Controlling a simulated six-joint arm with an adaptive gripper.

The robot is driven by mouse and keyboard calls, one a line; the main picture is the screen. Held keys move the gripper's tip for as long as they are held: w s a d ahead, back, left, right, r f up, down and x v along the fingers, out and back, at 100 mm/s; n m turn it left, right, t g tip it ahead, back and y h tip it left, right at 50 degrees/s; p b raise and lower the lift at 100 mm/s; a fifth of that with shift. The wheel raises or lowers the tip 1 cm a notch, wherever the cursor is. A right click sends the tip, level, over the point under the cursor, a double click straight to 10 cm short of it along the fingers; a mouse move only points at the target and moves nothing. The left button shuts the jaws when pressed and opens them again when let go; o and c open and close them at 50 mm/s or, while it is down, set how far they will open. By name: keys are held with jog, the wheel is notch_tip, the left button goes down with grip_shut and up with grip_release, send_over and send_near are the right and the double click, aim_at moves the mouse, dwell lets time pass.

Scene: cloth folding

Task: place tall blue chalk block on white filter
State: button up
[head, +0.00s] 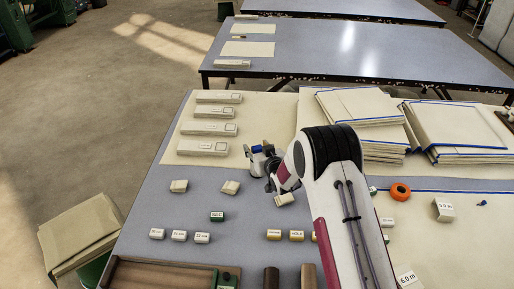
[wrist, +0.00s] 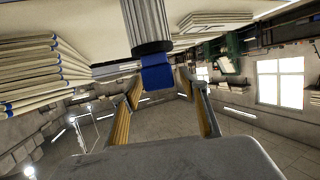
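A blue block (wrist: 157,76) shows in the wrist view between and beyond the tips of my gripper (wrist: 161,84). Its fingers, with yellow inner pads, stand apart with a gap visible on both sides of the block. The block meets the dark round end of a black-and-white ribbed cylinder (wrist: 148,20); I cannot tell whether this is the white filter or exactly how they touch. In the head view the blue block (head: 257,149) shows small at my gripper (head: 260,152), above the table's near half. No other white filter can be made out.
Several pale boxes (head: 209,129) lie on the cream cloth at left. Stacks of folded cloth (head: 455,123) fill the back right. An orange ring (head: 400,191) lies right of my arm. Small labelled blocks (head: 202,238) and a wooden tray (head: 160,275) are nearer. The grey table left of the gripper has free room.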

jog(key=shift+r, duration=0.15)
jog(key=v, duration=1.2)
dwell(0.7)
dwell(0.7)
jog(key=s+d+r+m+g+h, duration=0.1)
jog(key=s+d+r+g+h, duration=0.1)
jog(key=s+d+r, duration=0.6)
jog(key=s+d+r+m+g+h, duration=0.1)
jog(key=s+d+r+m+h, duration=0.15)
jog(key=s+d+r, duration=0.65)
jog(key=s+d+r+g, duration=0.1)
jog(key=s+r+g, duration=0.1)
jog(key=s, duration=1.1)
jog(key=s+r+m+g, duration=0.1)
jog(key=s+r+g, duration=0.1)
jog(key=s, duration=1.2)
jog(key=shift+s+d+h, duration=0.2)
jog(key=shift+d+h, duration=0.15)
jog(key=shift+h, duration=0.1)
jog(key=shift+r, duration=0.15)
